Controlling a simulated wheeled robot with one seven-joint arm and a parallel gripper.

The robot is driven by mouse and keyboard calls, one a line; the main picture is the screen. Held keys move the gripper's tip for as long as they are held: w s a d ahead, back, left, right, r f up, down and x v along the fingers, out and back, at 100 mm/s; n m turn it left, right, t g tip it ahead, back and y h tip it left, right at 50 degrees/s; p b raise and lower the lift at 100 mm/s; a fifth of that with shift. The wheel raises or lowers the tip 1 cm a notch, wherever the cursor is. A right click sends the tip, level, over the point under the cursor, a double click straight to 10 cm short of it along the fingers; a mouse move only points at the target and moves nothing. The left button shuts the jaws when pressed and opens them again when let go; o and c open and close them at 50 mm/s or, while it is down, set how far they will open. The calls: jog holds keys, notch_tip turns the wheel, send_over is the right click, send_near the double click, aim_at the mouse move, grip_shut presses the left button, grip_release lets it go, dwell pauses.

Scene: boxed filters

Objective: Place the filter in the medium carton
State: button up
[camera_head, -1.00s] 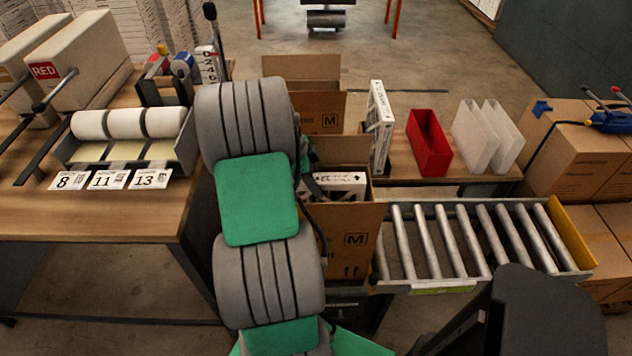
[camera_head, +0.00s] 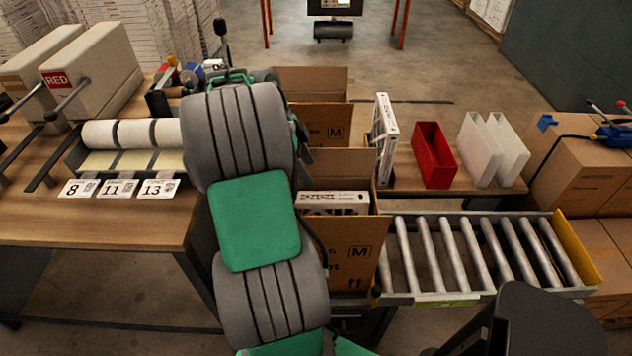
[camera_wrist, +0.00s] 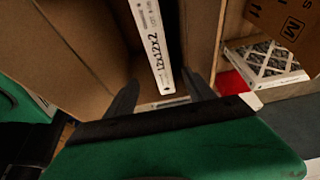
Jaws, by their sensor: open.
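The open medium carton marked M (camera_head: 352,252) stands at the left end of the roller conveyor. A white-edged filter (camera_head: 332,203) lies inside it, its top edge showing near the rim. In the wrist view the filter (camera_wrist: 152,40), printed 12x12x2, is between the brown carton walls (camera_wrist: 75,45). My gripper (camera_wrist: 160,82) is open, its two dark fingers apart on either side of the filter's near end. I cannot tell whether they touch it. In the head view my arm mostly hides the gripper, above the carton's left side.
Another M carton (camera_head: 325,122) stands open behind. A second filter (camera_head: 384,145) stands upright beside a red bin (camera_head: 433,155) and white holders (camera_head: 480,150). The roller conveyor (camera_head: 470,250) is empty. A table with label rolls (camera_head: 130,133) is at left.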

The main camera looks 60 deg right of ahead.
jog(key=w+a+r+n+t+h, duration=0.1)
jog(key=w+a+r+n+t, duration=0.15)
jog(key=w+a+n, duration=0.45)
jog(key=w+a+r+n+t, duration=0.1)
jog(key=w+a+r+n, duration=0.25)
jog(key=a+n, duration=0.45)
jog(key=a+f+n+t+y, duration=0.1)
jog(key=a+n+t, duration=0.1)
jog(key=a+n, duration=0.6)
jog(key=s+a+f+n+t+y, duration=0.1)
jog(key=a+n, duration=0.6)
jog(key=a, duration=1.1)
jog(key=shift+a+f+n+t+y, duration=0.4)
jog(key=shift+f+t+y, duration=0.05)
jog(key=shift+y, duration=0.05)
